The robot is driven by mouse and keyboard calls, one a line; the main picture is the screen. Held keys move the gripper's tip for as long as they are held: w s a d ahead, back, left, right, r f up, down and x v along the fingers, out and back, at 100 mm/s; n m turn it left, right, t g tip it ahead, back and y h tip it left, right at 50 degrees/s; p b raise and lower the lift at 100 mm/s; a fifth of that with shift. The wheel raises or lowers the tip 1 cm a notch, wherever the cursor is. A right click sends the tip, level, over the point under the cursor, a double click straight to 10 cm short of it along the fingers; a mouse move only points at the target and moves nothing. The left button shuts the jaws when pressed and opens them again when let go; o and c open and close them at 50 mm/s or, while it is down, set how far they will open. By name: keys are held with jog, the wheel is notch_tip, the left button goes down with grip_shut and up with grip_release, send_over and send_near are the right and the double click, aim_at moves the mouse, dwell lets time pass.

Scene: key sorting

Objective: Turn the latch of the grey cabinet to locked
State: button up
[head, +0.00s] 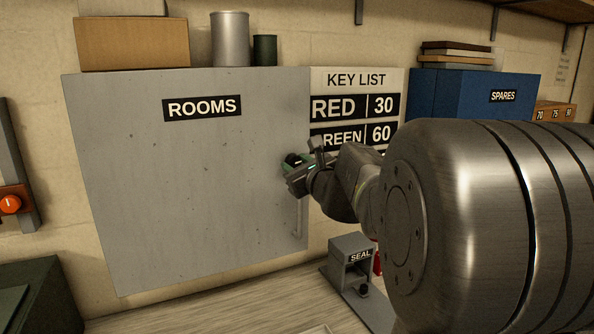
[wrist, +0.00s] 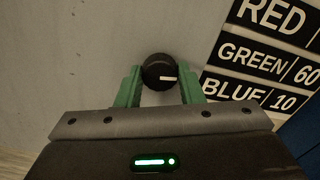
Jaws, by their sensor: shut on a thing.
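The grey cabinet (head: 200,180), labelled ROOMS, hangs on the wall with its door closed. Its latch is a round black knob (wrist: 154,66) on the grey door, with a white mark pointing right in the wrist view. My gripper (head: 291,164) is at the right part of the door; in the wrist view its green fingers (wrist: 160,82) are shut on the latch, one on each side.
A door handle (head: 298,220) stands below my gripper. The key list (head: 390,80) is on the wall to the right, with the blue SPARES box (head: 455,95) beyond. A grey SEAL stand (head: 350,262) is on the counter below.

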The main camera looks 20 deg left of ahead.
jog(key=n+b, duration=0.3)
jog(key=shift+f+n, duration=0.2)
jog(key=shift+n, duration=0.1)
jog(key=n+b, duration=0.3)
jog(key=n, duration=0.1)
jog(key=shift+n, duration=0.3)
jog(key=n+b, duration=0.3)
jog(key=shift+n, duration=0.3)
jog(key=n+b, duration=0.3)
jog(key=n, duration=0.1)
jog(key=shift+r, duration=0.1)
jog(key=shift+r+n, duration=0.1)
jog(key=shift+n, duration=0.2)
jog(key=o, duration=1)
jog(key=shift+s+d, duration=0.1)
